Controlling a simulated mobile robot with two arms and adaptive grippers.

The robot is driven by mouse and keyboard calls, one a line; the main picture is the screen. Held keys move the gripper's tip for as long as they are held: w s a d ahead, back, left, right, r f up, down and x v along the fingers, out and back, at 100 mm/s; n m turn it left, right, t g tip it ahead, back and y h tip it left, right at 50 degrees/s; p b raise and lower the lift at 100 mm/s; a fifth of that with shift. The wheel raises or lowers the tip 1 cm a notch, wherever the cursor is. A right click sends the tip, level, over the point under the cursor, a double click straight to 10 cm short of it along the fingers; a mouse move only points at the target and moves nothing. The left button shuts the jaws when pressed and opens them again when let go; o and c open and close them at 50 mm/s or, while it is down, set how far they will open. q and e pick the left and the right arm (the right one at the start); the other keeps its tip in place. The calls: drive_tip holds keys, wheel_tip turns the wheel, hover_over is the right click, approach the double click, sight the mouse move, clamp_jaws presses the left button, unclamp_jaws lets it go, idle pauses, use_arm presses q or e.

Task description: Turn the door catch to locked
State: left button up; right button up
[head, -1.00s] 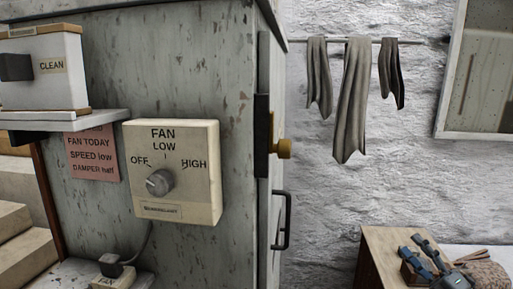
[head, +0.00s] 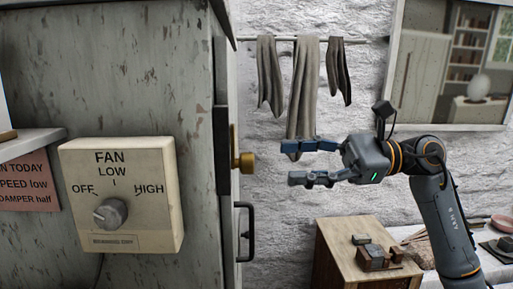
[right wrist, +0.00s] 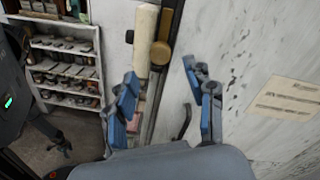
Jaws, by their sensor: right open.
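The door catch, a brass knob (head: 244,162) on a dark upright plate, is at the right edge of the grey cabinet. The same brass knob (right wrist: 160,54) shows in the right wrist view, above and between the finger ends. I cannot read from these views whether it is turned to locked. My right gripper (head: 288,163) is open and empty, with its fingers pointing left toward the knob at about its height. A gap shows between fingertips and knob. In the right wrist view my right gripper (right wrist: 160,78) has its fingers spread. My left gripper is not in the head view.
A fan switch box (head: 117,195) with a dial projects from the cabinet's front. A dark door handle (head: 245,232) is below the catch. Grey cloths (head: 303,90) hang behind my gripper. A wooden bench (head: 345,245) stands below. Shelves (right wrist: 66,70) show in the wrist view.

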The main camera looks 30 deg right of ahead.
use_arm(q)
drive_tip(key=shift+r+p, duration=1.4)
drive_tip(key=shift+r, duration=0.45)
use_arm(e)
drive_tip(key=x, duration=0.7)
clamp_jaws()
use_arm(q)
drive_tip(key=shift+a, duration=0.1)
